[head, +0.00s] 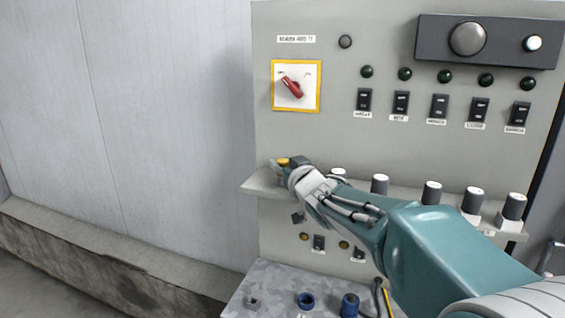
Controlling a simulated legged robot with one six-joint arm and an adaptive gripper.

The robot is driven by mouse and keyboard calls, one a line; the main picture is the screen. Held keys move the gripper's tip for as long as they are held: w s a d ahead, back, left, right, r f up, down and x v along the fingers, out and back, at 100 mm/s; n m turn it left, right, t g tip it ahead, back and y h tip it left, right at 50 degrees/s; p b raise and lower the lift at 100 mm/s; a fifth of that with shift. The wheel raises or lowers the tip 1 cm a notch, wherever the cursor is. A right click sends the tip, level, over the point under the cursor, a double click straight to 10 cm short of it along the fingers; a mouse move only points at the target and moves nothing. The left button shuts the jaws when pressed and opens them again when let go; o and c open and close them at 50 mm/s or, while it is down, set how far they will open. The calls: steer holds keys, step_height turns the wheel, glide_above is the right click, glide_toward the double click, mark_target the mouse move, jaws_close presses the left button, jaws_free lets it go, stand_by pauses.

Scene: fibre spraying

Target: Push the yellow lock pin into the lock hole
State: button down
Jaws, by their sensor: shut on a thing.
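A small yellow piece, which looks like the yellow lock pin (283,161), shows at the left end of my gripper (284,171). My gripper is shut on it, just above the left end of the panel's ledge. The fingers are small and partly hidden by my wrist, so the exact grip is unclear. I cannot make out the lock hole. I cannot tell whether the pin touches the ledge or the panel.
A grey control panel (385,140) carries a red rotary switch (292,88) and several black rocker switches. Several white-topped knobs, such as one knob (432,193), stand along the ledge (259,188). Blue connectors (305,301) sit below. Open space lies left, before the wall (130,120).

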steer(key=shift+f, duration=0.1)
steer(key=shift+c, duration=1.3)
jaws_free()
steer(key=v, duration=1.2)
steer(key=shift+f, duration=0.15)
